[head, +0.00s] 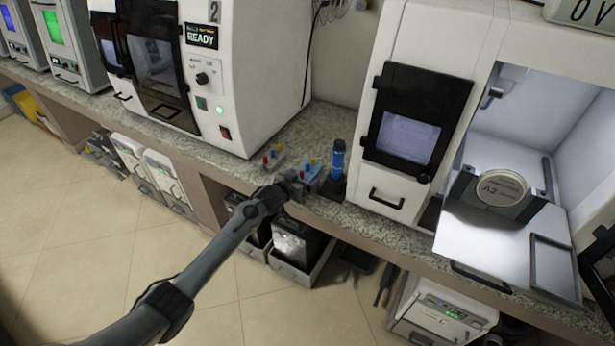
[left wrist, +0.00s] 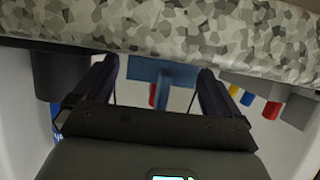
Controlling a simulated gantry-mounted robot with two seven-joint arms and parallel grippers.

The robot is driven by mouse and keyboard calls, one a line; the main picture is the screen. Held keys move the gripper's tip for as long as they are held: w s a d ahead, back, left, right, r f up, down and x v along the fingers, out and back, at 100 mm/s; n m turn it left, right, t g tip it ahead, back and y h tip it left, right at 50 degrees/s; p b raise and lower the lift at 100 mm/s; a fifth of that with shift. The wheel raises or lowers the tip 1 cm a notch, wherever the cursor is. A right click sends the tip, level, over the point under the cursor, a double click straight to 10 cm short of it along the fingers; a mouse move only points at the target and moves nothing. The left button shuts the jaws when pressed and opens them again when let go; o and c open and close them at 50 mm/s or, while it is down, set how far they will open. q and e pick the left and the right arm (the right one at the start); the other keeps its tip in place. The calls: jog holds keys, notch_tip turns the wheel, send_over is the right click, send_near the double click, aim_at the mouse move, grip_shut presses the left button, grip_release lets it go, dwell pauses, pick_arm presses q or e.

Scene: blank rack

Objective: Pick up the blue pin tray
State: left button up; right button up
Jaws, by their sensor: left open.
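The blue pin tray (head: 313,177) stands on the speckled counter near its front edge, with red, blue and yellow pins on top. My left gripper (head: 296,184) is right beside it at the counter edge. In the left wrist view the jaws (left wrist: 157,88) are open, with one dark finger on each side, and the blue tray (left wrist: 150,70) shows in the gap between them. Whether the fingers touch it cannot be told. My right gripper is not in view.
A grey pin tray (head: 272,161) stands just left of the blue one; it also shows in the left wrist view (left wrist: 297,110). A blue bottle (head: 338,160) stands close on the right. White machines (head: 235,80) flank the spot. Bins (head: 300,250) are below.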

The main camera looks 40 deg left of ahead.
pick_arm(q)
jog(key=shift+f, duration=0.1)
jog(key=shift+c, duration=0.6)
jog(key=shift+w, duration=0.1)
jog(key=c, duration=1)
